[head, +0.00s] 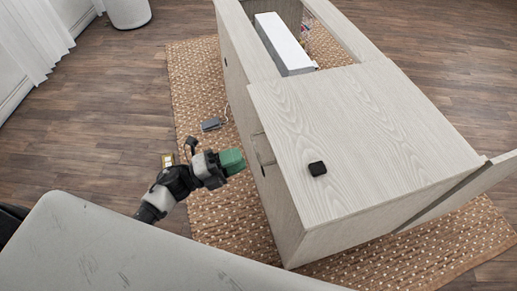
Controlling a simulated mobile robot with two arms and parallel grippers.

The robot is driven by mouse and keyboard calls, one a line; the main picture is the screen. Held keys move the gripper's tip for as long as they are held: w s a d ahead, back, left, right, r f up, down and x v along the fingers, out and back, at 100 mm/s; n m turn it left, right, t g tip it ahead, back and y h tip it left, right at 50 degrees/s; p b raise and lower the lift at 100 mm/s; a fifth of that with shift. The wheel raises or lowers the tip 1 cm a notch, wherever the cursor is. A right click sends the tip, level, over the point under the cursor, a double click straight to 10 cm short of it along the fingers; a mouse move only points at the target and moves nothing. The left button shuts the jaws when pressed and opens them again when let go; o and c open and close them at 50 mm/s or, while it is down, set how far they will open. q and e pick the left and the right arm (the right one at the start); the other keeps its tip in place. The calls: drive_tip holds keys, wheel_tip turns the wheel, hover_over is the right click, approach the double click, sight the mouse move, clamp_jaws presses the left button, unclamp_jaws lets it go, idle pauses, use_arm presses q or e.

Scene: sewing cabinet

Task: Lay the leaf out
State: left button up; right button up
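The sewing cabinet is pale grained wood. A flat pale panel (350,130), which looks like the folded leaf, lies level over the near part of its top. A small tab or handle (263,149) shows at the panel's left edge. My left gripper (237,161), with a green end, is left of the cabinet, just short of that edge and apparently apart from it. Its finger gap cannot be made out. My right gripper is not in view.
A small black block (317,168) sits on the panel. A white sewing machine (283,42) lies in the cabinet's opening. A pale board (465,192) sticks out at the cabinet's right. A grey pedal (210,124) lies on the woven rug (200,75). Open floor lies left.

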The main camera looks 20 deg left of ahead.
sight(257, 151)
use_arm(q)
drive_tip(key=x, duration=0.6)
drive_tip(key=shift+p, duration=0.35)
drive_tip(key=shift+a, duration=0.1)
drive_tip(key=shift+c, duration=0.5)
clamp_jaws()
